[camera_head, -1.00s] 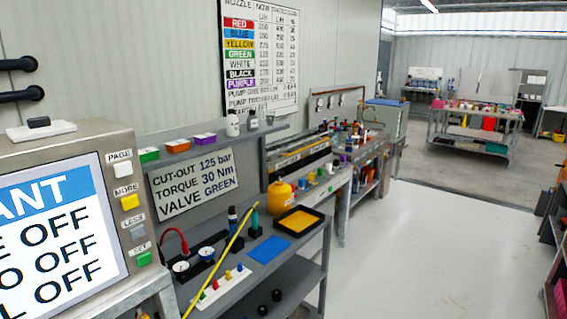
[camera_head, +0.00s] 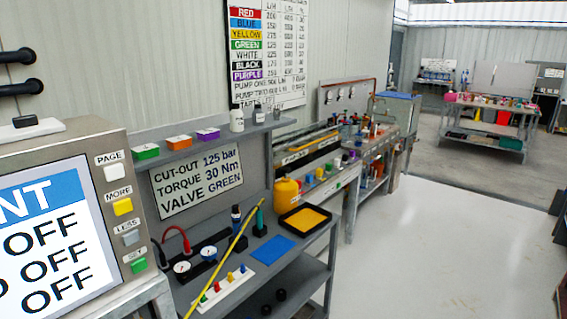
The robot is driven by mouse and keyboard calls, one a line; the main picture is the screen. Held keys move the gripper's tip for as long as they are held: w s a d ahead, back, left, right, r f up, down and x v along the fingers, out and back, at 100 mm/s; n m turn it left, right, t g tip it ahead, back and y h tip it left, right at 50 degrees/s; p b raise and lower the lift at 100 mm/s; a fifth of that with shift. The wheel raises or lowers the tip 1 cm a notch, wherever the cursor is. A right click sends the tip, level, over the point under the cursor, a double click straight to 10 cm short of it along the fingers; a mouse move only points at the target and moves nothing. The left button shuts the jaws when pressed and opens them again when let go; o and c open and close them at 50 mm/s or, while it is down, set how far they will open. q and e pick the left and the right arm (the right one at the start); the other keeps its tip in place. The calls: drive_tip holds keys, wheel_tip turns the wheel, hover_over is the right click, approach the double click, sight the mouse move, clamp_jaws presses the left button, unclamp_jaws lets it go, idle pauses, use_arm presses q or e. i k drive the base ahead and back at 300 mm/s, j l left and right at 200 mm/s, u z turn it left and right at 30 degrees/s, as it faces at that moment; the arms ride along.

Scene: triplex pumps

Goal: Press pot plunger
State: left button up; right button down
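Neither of my grippers shows in the head view. No part that I can clearly make out as a pot plunger is in view. A yellow-orange container (camera_head: 287,193) stands at the back right of the near grey bench (camera_head: 318,262). I cannot tell whether it is the pot, and no plunger on it can be made out.
A control panel with a screen (camera_head: 45,235) and buttons stands close at left. The near bench holds gauges (camera_head: 183,267), a black tray with a yellow inside (camera_head: 305,218), a blue mat (camera_head: 273,250) and a slanting yellow rod (camera_head: 224,259). The floor (camera_head: 430,255) at right is clear.

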sight(285, 169)
drive_tip(key=i+l+u, duration=0.45)
drive_tip(key=i+l, duration=0.4)
drive_tip(key=i, duration=0.2)
drive_tip(key=i+l+u, duration=0.45)
drive_tip(key=i+l, duration=0.5)
drive_tip(key=l, duration=0.2)
